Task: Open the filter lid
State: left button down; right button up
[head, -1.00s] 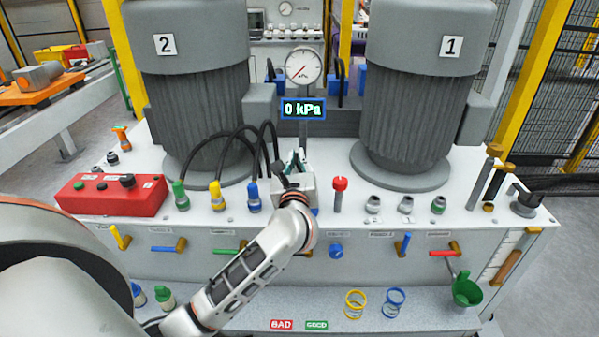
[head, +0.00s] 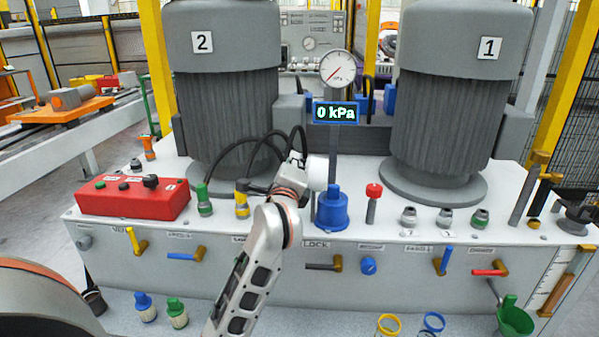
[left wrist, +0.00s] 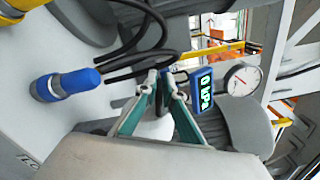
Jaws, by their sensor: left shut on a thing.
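A blue domed housing (head: 332,210) with a narrower top stands on the panel top under the gauge post; it appears to be the filter, but I cannot pick out its lid. My left gripper (head: 312,172) is just left of and above it in the head view, its fingertips hidden there. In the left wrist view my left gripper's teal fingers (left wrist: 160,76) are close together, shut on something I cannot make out. A pale rounded shape (left wrist: 155,126) shows between the fingers. My right gripper is not in view.
A red-capped post (head: 373,203) stands right of the housing. A gauge (head: 337,68) and a 0 kPa display (head: 335,113) rise behind, between two grey motors (head: 225,115). A red control box (head: 133,195) is at left.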

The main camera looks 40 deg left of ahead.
pick_arm(q)
jog(key=a+f+n+b, duration=0.1)
jog(key=s+a+f+n+b, duration=0.1)
jog(key=f+n, duration=0.1)
jog(key=shift+f+b, duration=0.1)
jog(key=shift+b, duration=0.2)
jog(key=shift+s+a+f, duration=0.1)
jog(key=shift+s+f, duration=0.05)
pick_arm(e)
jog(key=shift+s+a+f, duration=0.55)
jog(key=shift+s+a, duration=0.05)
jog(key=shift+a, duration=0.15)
pick_arm(q)
jog(key=shift+s+a+f+b, duration=0.1)
jog(key=shift+f+b, duration=0.05)
jog(key=shift+b, duration=0.25)
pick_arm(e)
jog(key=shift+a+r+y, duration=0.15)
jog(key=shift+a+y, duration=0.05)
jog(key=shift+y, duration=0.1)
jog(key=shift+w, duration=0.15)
pick_arm(q)
jog(key=c, duration=2.2)
grip_release()
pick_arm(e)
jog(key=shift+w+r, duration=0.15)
pick_arm(q)
jog(key=shift+r, duration=0.2)
